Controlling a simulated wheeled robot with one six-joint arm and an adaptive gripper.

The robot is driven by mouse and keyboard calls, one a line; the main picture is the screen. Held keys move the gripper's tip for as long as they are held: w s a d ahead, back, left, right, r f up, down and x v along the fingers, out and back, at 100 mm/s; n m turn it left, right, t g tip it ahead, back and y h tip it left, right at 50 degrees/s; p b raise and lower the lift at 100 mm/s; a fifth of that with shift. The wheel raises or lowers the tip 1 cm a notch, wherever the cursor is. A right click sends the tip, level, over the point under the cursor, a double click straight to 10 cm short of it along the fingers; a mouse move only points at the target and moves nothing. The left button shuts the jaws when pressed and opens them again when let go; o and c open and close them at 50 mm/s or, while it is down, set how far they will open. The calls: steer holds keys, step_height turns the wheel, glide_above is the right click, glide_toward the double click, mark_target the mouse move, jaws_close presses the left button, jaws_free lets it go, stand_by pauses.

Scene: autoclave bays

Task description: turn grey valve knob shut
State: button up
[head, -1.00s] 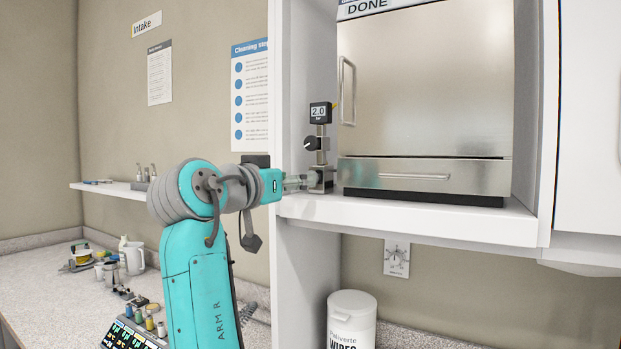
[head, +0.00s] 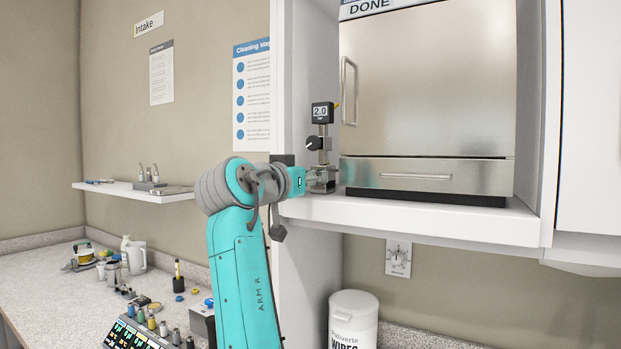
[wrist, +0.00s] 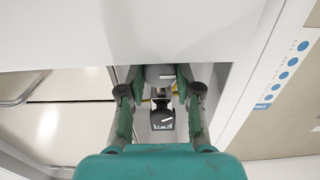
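The valve stack stands at the left front of the steriliser in the head view. It has a gauge reading 2.0 (head: 323,113) on top, a black knob (head: 314,143) with a white mark below it, and a metal body (head: 324,180) at shelf level. My gripper (head: 314,181) is at the lower part of the stack. In the wrist view, a grey knob (wrist: 160,76) with a pale mark sits between the tips of my gripper (wrist: 160,82). The two fingers are apart, on either side of it. Whether they touch it is unclear.
The steriliser (head: 425,90), labelled DONE, stands on the white shelf (head: 420,222) right of the valve. The white bay side wall (head: 300,90) is close on the left. A wipes tub (head: 352,320) stands below. The left counter holds several small items.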

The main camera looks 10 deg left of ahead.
jaws_close()
steer(key=shift+m, duration=0.3)
steer(key=m, duration=0.2)
steer(key=shift+m, duration=0.3)
steer(key=m, duration=0.5)
steer(key=shift+d+m, duration=0.1)
steer(key=shift+m, duration=0.2)
steer(key=m, duration=0.4)
steer(key=shift+f, duration=0.1)
steer(key=m, duration=0.5)
steer(key=shift+f, duration=0.1)
